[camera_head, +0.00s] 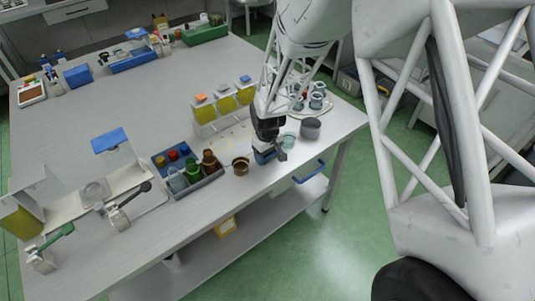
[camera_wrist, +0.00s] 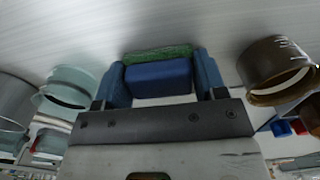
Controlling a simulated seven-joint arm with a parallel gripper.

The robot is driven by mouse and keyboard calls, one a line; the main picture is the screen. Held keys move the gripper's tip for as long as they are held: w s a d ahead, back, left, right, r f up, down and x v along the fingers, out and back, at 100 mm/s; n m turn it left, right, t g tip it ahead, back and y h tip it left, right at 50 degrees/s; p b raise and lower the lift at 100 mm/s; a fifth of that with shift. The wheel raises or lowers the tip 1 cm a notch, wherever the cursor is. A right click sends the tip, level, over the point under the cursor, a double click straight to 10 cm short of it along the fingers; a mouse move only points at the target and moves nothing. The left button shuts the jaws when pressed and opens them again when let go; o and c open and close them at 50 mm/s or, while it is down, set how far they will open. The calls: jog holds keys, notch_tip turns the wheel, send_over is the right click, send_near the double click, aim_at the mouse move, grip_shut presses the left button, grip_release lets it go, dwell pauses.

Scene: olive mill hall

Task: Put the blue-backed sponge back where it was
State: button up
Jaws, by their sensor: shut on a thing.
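The blue-backed sponge (camera_wrist: 158,76) shows in the wrist view, with its green side along the far edge and its blue back nearer me. My gripper (camera_wrist: 163,82) is shut on it, one blue finger at each end. In the head view my gripper (camera_head: 267,156) is low over the near right part of the table, between a brown cup and a clear glass cup. The sponge is hard to tell from the fingers there. Whether its underside touches the table I cannot tell.
The brown cup (camera_head: 241,166) stands left of my gripper. The glass cup (camera_head: 290,139) and a grey pot (camera_head: 311,128) stand close on its right. A grey divided bin (camera_head: 205,179) with coloured items is further left. The table's front edge and blue handle (camera_head: 310,172) are near.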

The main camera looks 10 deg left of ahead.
jog(key=o, duration=1)
jog(key=shift+f, duration=0.1)
jog(key=shift+c, duration=0.2)
notch_tip(320, 180, up, 12)
dwell(0.7)
